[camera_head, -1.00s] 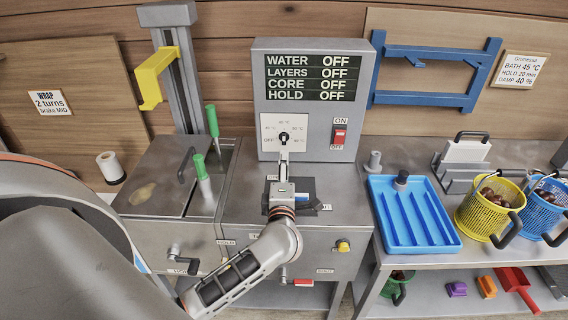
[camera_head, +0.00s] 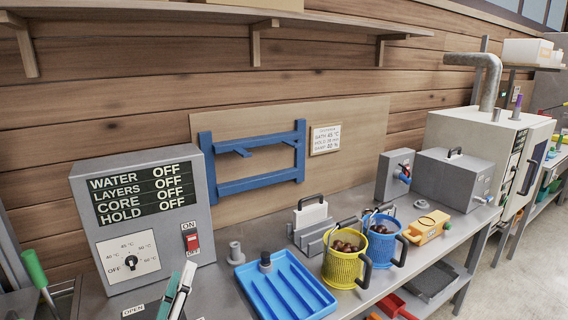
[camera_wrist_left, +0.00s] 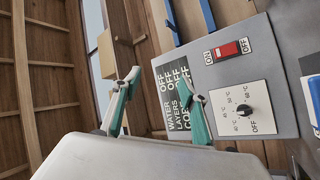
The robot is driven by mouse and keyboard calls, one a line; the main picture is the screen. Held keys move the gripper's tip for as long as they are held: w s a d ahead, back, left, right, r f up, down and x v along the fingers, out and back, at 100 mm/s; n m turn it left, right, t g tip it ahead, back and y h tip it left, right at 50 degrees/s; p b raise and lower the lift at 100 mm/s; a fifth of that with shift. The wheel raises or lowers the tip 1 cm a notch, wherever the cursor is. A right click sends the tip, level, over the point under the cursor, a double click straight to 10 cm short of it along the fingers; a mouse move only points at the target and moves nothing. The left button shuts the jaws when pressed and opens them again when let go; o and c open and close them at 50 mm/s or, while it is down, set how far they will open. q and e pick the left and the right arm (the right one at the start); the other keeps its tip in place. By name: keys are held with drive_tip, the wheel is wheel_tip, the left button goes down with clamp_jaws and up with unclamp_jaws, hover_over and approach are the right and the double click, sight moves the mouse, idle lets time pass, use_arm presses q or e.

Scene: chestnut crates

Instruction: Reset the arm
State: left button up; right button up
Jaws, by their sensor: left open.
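My left gripper (camera_head: 182,273) shows at the lower left of the head view, with teal-padded fingers pointing up in front of the grey control box (camera_head: 205,215). In the left wrist view the same gripper (camera_wrist_left: 163,85) is open, with nothing between its fingers. The control box's display (camera_head: 143,193) reads OFF on every line. Its dial (camera_head: 131,262) points toward OFF, and the red switch (camera_head: 191,241) sits to the dial's right. The dial also shows in the left wrist view (camera_wrist_left: 244,111), apart from the fingers. My right gripper is not in view.
Right of the box are a blue tray (camera_head: 262,303), a yellow basket (camera_head: 341,270) of chestnuts and a blue basket (camera_head: 382,249). A blue rack (camera_head: 257,186) hangs on the wall. A green handle (camera_head: 34,268) stands at the left edge. Metal machines stand further right.

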use_arm(q)
drive_tip(key=s+d+f+m+g+h, duration=0.2)
drive_tip(key=s+d+m+g+h, duration=0.1)
drive_tip(key=d+m+h, duration=0.3)
drive_tip(key=s+f+m+g+y, duration=0.2)
drive_tip(key=s+f+m+g, duration=0.4)
drive_tip(key=f+m, duration=0.45)
drive_tip(key=s+a+f+g+y, duration=0.2)
drive_tip(key=s+a+f+y, duration=0.15)
drive_tip(key=a, duration=0.35)
drive_tip(key=s+a+f+g+y, duration=0.2)
drive_tip(key=s+a+y, duration=0.1)
drive_tip(key=s+a, duration=0.25)
drive_tip(key=s+a+f+g+y, duration=0.2)
drive_tip(key=s+a+f+y, duration=0.15)
drive_tip(key=a, duration=0.35)
drive_tip(key=d+f+n+t+h, duration=0.3)
drive_tip(key=d+f+h, duration=0.3)
drive_tip(key=d+f, duration=0.7)
drive_tip(key=shift+d+f, duration=0.4)
drive_tip(key=shift+f, duration=1)
drive_tip(key=shift+w+n, duration=0.1)
drive_tip(key=shift+n, duration=0.15)
